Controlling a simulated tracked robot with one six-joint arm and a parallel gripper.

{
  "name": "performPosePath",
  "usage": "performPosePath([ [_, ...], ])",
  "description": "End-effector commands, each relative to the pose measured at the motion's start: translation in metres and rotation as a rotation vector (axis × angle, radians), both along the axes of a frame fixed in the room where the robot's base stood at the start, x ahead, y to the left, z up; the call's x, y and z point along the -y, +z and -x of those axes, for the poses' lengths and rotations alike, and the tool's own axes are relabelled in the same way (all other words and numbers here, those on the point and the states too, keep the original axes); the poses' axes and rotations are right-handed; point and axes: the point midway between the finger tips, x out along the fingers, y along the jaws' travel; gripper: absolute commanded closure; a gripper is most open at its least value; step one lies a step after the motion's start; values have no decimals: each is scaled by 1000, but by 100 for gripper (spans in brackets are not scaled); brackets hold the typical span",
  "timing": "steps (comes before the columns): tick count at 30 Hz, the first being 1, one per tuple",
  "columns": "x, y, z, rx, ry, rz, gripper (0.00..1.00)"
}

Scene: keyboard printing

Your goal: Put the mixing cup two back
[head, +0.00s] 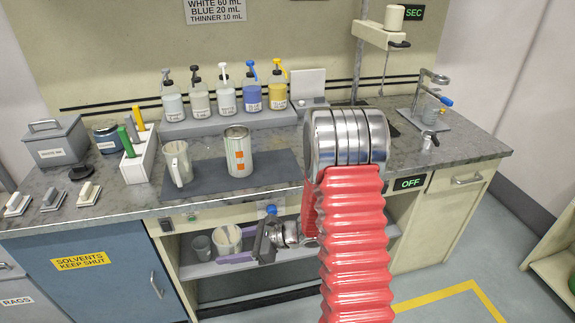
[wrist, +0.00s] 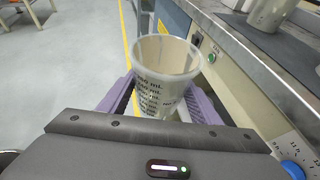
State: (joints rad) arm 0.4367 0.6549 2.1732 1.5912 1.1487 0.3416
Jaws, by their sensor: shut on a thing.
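A translucent mixing cup (head: 227,239) with dark volume marks is held upright between the purple fingers of my gripper (head: 232,245). In the wrist view the cup (wrist: 165,78) looks empty, with its open rim up, and my gripper (wrist: 160,105) has a finger on each side of it. The wrist view shows floor and the bench front beyond the cup, so it appears to be in front of the bench, below the top. My gripper's wrist partly hides the shelf opening.
The open shelf (head: 196,270) lies under the bench top, with a blue solvents cabinet (head: 110,285) to its left. On the dark mat (head: 205,192) stand a handled jug (head: 178,163) and a tin (head: 238,152). Pump bottles (head: 226,96) line the back.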

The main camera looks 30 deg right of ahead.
Motion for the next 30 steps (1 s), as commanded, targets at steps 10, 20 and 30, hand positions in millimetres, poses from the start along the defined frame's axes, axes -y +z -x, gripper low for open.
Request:
performPosePath([
  [10, 15, 2, 0, 0, -31, 0, 83],
  [20, 92, 41, -4, 5, -178, 4, 83],
  [30, 215, 111, 20, 0, -455, 7, 83],
])
